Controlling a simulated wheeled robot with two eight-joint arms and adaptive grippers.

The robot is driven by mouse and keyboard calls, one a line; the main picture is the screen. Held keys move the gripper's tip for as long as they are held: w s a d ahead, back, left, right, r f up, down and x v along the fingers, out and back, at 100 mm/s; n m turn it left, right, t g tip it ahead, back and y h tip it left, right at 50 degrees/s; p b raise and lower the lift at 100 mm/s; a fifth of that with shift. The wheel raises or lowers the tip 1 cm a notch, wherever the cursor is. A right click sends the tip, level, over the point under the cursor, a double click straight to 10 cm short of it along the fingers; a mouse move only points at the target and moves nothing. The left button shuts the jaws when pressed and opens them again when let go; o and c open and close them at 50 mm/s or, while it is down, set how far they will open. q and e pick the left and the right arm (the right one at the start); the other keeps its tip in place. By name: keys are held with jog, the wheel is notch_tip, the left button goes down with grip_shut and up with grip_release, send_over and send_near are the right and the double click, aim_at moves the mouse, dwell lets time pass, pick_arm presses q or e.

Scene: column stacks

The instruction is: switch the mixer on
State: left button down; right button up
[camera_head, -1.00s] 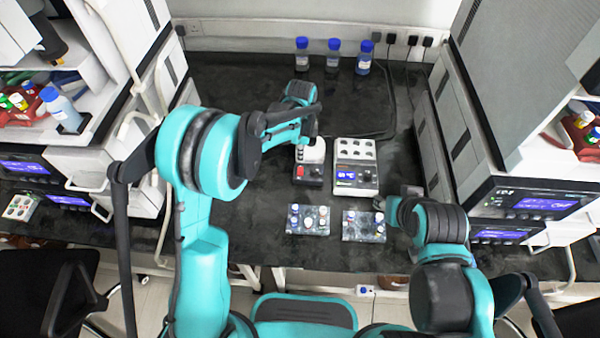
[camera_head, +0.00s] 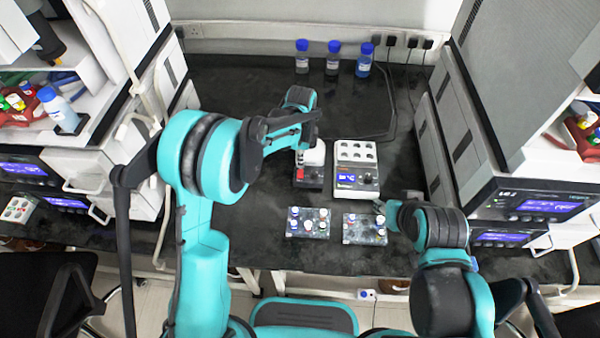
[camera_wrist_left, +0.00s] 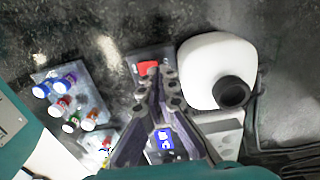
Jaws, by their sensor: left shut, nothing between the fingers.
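The mixer (camera_head: 308,178) stands mid-bench, with a dark base, a white body and a red switch (camera_head: 299,172) on its front left. In the left wrist view the switch (camera_wrist_left: 147,67) lies at the fingertips, beside the white body (camera_wrist_left: 215,62) with its black cup (camera_wrist_left: 232,93). My left gripper (camera_wrist_left: 160,78) is shut and empty over the base. I cannot tell whether it touches the switch. In the head view its fingers are mostly hidden by my arm. My right gripper (camera_head: 380,206) is low beside the right rack, its fingers too small to read.
A white heating block (camera_head: 357,178) with a blue display stands close right of the mixer. Two clear racks of capped vials, left (camera_head: 307,223) and right (camera_head: 364,229), lie in front. Several blue-capped bottles (camera_head: 333,58) stand at the back. The bench left of the mixer is partly covered by my arm.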

pick_arm(q)
jog(key=shift+f+b, duration=0.9)
jog(key=shift+f, duration=0.3)
dwell(1.0)
jog(key=shift+r, duration=0.1)
jog(key=shift+r+p, duration=1.7)
jog(key=shift+r, duration=0.75)
